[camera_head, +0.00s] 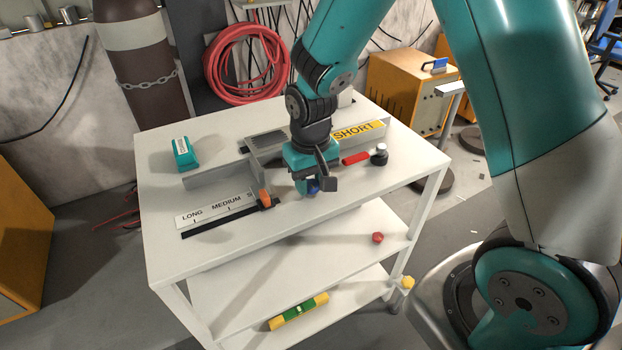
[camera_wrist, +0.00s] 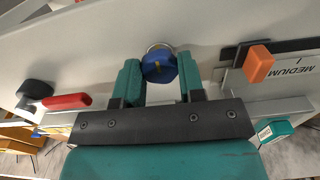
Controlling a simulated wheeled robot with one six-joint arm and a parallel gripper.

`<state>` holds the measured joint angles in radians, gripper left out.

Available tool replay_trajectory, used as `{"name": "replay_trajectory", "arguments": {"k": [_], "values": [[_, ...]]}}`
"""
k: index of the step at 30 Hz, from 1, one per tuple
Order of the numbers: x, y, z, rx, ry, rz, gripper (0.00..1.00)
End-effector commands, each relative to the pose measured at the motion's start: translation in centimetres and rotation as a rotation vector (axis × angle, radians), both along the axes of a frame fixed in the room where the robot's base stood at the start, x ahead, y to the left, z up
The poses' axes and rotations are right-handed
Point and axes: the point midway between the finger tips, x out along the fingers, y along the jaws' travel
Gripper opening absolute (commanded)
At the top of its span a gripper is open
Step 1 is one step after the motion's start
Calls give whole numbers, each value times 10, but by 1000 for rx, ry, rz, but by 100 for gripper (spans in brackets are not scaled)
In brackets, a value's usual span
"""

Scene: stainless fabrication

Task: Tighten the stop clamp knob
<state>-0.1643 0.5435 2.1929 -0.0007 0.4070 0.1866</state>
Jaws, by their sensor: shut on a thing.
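A blue round knob (camera_wrist: 158,68) sits between the two teal fingers of my gripper (camera_wrist: 160,76) in the wrist view, with a pale metal ring behind it. In the head view my gripper (camera_head: 314,180) is low over the white cart top, shut on the blue knob (camera_head: 313,187), which is mostly hidden by the fingers. An orange block (camera_head: 265,197) stands on the dark rail at the end of the LONG–MEDIUM scale (camera_head: 212,208), left of my gripper. It also shows in the wrist view (camera_wrist: 258,64).
A red handle (camera_head: 355,158) and a black knob-like part (camera_head: 380,157) lie right of my gripper, near the yellow SHORT label (camera_head: 358,131). A teal box (camera_head: 184,153) stands at the back left of the cart. The cart's front left top (camera_head: 180,262) is clear.

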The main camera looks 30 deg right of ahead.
Motion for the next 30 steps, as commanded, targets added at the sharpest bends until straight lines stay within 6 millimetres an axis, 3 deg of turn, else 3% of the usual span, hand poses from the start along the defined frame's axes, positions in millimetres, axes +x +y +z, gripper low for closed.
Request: {"name": "replay_trajectory", "arguments": {"k": [3, 4, 7, 15, 19, 23, 30], "values": [[3, -1, 1, -1, -10, -2, 13], [3, -1, 1, -1, -10, -2, 41], [2, -1, 1, -1, -8, -1, 62], [1, 0, 1, 0, -4, 1, 62], [2, 0, 11, 0, -6, 1, 62], [2, 0, 36, 1, -9, 1, 62], [2, -1, 98, 1, -11, 0, 62]]}}
